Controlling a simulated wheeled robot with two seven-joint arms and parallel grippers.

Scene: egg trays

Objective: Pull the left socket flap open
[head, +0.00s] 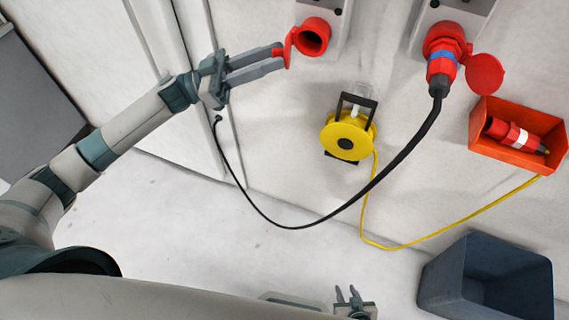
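The left red socket (313,38) sits on a grey wall box at the top centre, and its round opening shows. Its red flap (290,47) stands out to the left of the opening, seen nearly edge-on. My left gripper (281,55) reaches in from the left, with its two fingers on either side of a red part of the flap that fills the gap between the tips. My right gripper (348,292) is at the bottom centre, far from the sockets, with its fingers apart and empty.
The right socket (445,40) holds a red and blue plug (442,65) with a black cable (380,180); its flap (484,74) hangs open. A yellow cable reel (345,138), an orange bin (505,155) holding a red plug (518,134) and a dark crate (487,277) are nearby.

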